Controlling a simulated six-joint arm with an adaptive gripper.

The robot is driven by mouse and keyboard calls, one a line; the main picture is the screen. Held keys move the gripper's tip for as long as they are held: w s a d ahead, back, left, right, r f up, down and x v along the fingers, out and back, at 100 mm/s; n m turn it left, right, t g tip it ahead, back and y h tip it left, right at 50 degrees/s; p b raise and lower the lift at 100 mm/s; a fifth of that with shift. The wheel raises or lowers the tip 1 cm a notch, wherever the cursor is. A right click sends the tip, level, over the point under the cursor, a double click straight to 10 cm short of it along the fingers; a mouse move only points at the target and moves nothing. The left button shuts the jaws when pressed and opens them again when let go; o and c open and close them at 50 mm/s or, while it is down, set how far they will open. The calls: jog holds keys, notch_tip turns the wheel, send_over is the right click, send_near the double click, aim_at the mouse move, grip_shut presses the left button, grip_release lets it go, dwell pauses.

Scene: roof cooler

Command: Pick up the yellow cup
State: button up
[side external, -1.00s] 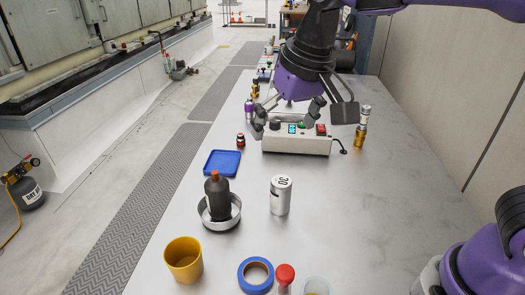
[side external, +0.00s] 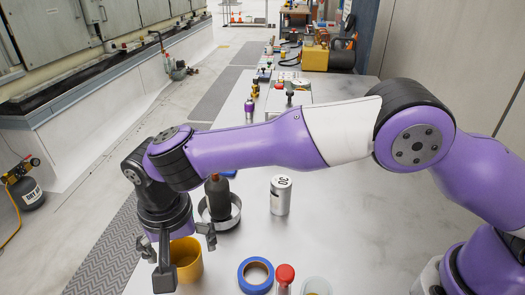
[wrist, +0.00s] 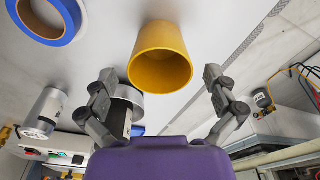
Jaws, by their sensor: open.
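The yellow cup (side external: 187,262) stands upright and open-topped near the front left of the table, partly hidden behind my gripper in the side view. In the wrist view the yellow cup (wrist: 161,42) lies ahead of the fingertips, roughly centred between them. My gripper (side external: 180,240) points down above and around the near side of the cup. Its fingers are spread wide and hold nothing; they also show apart in the wrist view (wrist: 160,85). I cannot tell whether a finger touches the cup.
A dark bottle (side external: 217,198) stands in a metal ring (side external: 234,213) just behind the cup. A silver can (side external: 281,196), a blue tape roll (side external: 244,279) and a red-capped bottle (side external: 285,276) are to the right. The table's left edge is close to the cup.

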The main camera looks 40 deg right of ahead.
jog(key=shift+w+f, duration=0.1)
jog(key=shift+f, duration=0.75)
jog(key=c, duration=1)
jog(key=shift+d, duration=0.1)
